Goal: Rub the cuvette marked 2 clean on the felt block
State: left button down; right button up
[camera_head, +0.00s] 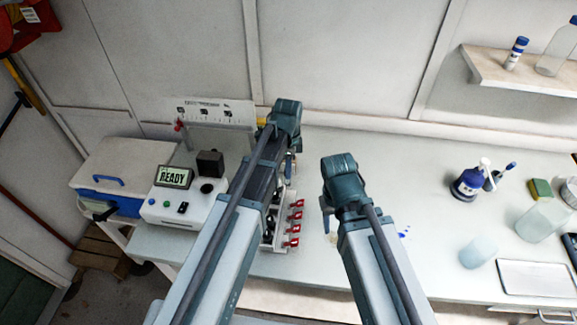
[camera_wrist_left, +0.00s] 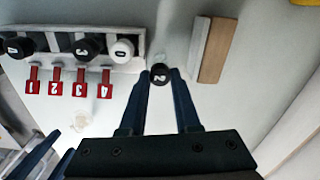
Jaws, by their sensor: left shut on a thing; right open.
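My left gripper (camera_head: 289,172) is shut on the cuvette marked 2. In the left wrist view, its black cap with a white 2 (camera_wrist_left: 160,74) sits between the fingertips (camera_wrist_left: 160,76). The cap hides the cuvette's body. A two-tone block, pale on one side and brown on the other, which looks like the felt block (camera_wrist_left: 214,48), lies to the right of the cuvette, apart from it. In the head view I cannot make the block out; my left arm covers that area. My right gripper (camera_head: 328,218) is open and empty above the bench.
A rack (camera_wrist_left: 68,62) with black- and white-capped cuvettes stands left of the held one, beside numbered red tags (camera_wrist_left: 57,82). The READY instrument (camera_head: 172,205) is left of my left arm. Bottles, a sponge (camera_head: 541,188) and a tray (camera_head: 536,279) are far right.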

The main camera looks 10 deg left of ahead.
pick_arm(q)
jog(key=shift+r+p, duration=3.95)
jog(key=shift+r, duration=0.1)
jog(key=shift+f, duration=0.1)
